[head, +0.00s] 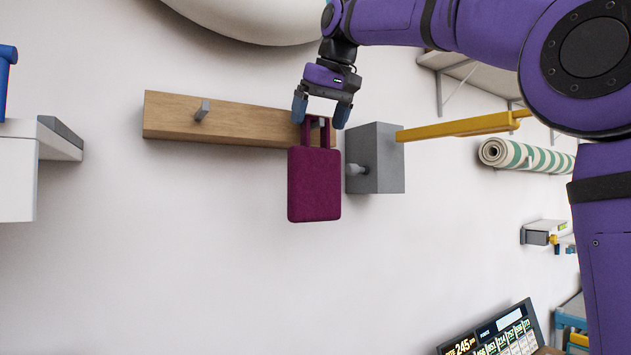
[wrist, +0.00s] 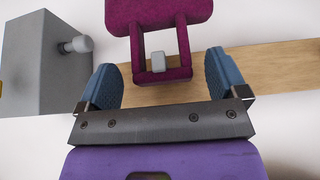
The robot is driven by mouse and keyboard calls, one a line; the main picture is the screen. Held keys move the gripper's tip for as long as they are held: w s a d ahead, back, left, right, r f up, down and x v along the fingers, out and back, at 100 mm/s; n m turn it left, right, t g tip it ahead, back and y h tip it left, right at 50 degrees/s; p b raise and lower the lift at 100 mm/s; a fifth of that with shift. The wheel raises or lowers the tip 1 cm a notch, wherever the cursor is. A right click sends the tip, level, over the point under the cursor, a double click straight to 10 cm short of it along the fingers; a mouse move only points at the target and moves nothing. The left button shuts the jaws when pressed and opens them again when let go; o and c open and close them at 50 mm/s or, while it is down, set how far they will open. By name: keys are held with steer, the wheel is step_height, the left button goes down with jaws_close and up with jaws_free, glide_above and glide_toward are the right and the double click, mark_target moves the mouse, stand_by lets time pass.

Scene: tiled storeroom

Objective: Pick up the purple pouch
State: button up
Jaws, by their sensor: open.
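The purple pouch (head: 314,184) is a magenta-purple block with a looped handle. It hangs by the handle from a grey peg on a wooden wall rail (head: 240,122). In the wrist view the pouch (wrist: 158,11) is at the top, with its handle loop around the peg (wrist: 158,63). My gripper (head: 322,112) is at the height of the handle. Its blue fingers are open, one on each side of the handle; in the wrist view the gripper (wrist: 163,82) shows a gap between each finger and the handle.
A grey box (head: 376,158) with a knob is fixed to the wall just right of the pouch. A yellow bar (head: 460,127) extends to the right of it. A second peg (head: 202,110) on the rail is bare. A white shelf (head: 20,175) is at left. The wall below the pouch is clear.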

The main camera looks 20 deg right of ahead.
steer(key=shift+x, duration=1.5)
steer(key=c, duration=1.3)
steer(key=shift+r, duration=0.15)
